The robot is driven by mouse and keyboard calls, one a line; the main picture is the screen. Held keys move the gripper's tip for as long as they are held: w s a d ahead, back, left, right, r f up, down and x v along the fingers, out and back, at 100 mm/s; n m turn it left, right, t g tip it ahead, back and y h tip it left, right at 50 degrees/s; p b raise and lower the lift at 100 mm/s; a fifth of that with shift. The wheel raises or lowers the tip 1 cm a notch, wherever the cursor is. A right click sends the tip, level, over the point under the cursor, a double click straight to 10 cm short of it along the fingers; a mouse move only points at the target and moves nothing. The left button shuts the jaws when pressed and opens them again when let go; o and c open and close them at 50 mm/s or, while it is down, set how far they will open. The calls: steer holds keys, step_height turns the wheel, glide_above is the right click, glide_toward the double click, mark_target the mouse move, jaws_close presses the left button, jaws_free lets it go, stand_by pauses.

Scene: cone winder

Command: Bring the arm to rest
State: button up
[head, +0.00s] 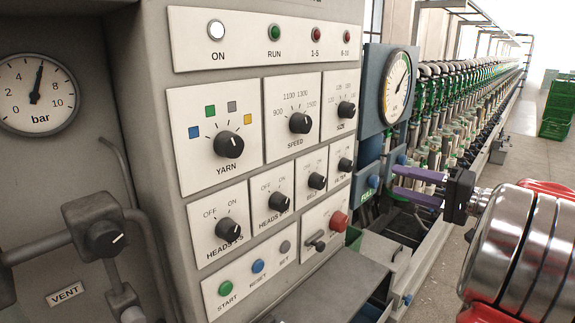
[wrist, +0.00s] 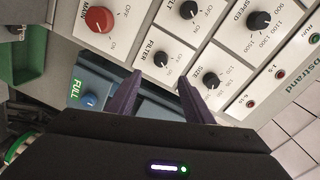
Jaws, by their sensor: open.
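My gripper (head: 394,182) has two purple fingers and shows at the right of the head view, in front of the blue gauge unit beside the control panel. It also shows in the wrist view (wrist: 160,78), its fingers apart with nothing between them. In the wrist view the fingertips point toward the panel, near the FILTER knob (wrist: 161,59) and the SIZE knob (wrist: 211,80). I cannot tell how far the tips are from the panel. My arm's red and metal links fill the lower right of the head view.
The control panel (head: 175,203) carries several knobs, coloured buttons and a red MAIN knob (head: 338,220). A gauge (head: 396,86) is on the blue unit. A bar gauge (head: 37,93) and VENT valve (head: 107,238) are at left. Green crates (head: 556,110) stand far right on open floor.

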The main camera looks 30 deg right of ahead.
step_height(320, 180, down, 9)
steer(key=s+m+g+h, duration=0.1)
steer(key=s+m+g, duration=0.1)
steer(key=m+g, duration=0.15)
steer(key=s+a+f+g, duration=0.2)
steer(key=a+f+g, duration=0.55)
steer(key=a, duration=0.65)
steer(key=s+a+n+h, duration=0.2)
steer(key=a+n, duration=0.5)
steer(key=a, duration=0.7)
steer(key=s+a+n+h, duration=0.2)
steer(key=s+a+n, duration=0.3)
steer(key=a, duration=0.8)
steer(key=shift+a+r+n, duration=0.25)
steer(key=shift+a+n, duration=0.1)
steer(key=shift+n, duration=0.5)
steer(key=shift+c, duration=0.6)
